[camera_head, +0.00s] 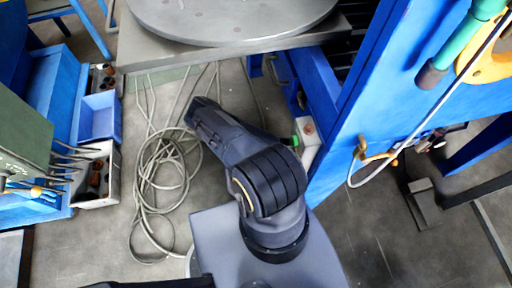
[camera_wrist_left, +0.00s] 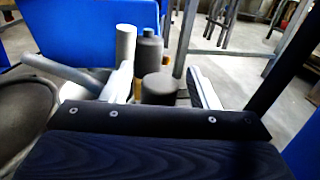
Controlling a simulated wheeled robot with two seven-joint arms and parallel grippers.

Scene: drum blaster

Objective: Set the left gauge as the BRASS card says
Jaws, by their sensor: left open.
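No gauge and no BRASS card can be made out in either view. My left gripper (camera_wrist_left: 161,70) shows in the left wrist view with its two pale fingers apart. A dark grey cylinder (camera_wrist_left: 159,88) and a dark bottle shape (camera_wrist_left: 150,52) appear between or beyond the fingers; I cannot tell how far away they are. My right gripper is not in view. One of my dark arm links fills the middle of the head view, with no gripper visible on it.
A round metal plate (camera_head: 230,12) lies on a bench at the top. Coiled cable (camera_head: 160,180) is on the floor. Blue framework (camera_head: 350,110) with a brass fitting (camera_head: 361,147) and hose stands right. A grey bin (camera_head: 98,182) and blue bin (camera_head: 100,116) are at left.

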